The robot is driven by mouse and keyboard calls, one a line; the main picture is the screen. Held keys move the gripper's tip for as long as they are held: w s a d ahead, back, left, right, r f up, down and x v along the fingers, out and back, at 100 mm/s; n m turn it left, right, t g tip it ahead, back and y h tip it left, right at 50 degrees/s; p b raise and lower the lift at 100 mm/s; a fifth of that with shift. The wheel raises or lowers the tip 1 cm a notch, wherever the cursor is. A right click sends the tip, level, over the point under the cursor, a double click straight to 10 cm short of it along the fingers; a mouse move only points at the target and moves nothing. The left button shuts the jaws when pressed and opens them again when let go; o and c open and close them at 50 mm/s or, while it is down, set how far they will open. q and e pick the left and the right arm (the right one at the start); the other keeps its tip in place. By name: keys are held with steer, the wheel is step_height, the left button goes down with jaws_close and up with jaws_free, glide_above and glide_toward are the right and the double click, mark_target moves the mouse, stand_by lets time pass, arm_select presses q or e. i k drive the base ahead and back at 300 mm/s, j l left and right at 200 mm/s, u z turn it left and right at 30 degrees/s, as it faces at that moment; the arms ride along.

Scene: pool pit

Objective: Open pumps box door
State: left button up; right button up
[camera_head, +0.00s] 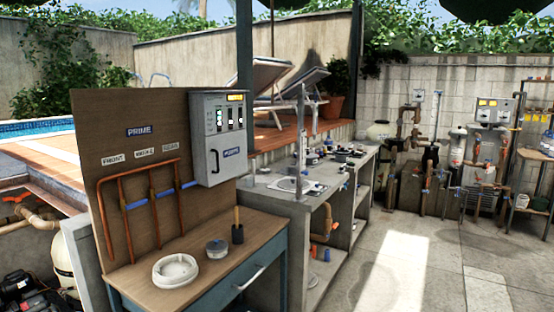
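The pumps box (219,136) is a light grey metal control box on the right part of a brown wooden board. Its door appears closed. The door carries a blue label, switches, a small yellow display at the top and a dark curved handle (215,165) at the lower left. The label's text is too small to read surely. Neither of my grippers shows in the head view.
A wooden table (222,268) below the box holds a white round lid, a small round container and a dark upright tool. A stone counter (300,196) with a sink stands behind. The paved floor (400,270) at right is clear.

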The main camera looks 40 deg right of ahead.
mark_target(226, 154)
steer(key=z, duration=1.15)
steer(key=i+l+z, duration=0.1)
steer(key=i, duration=0.3)
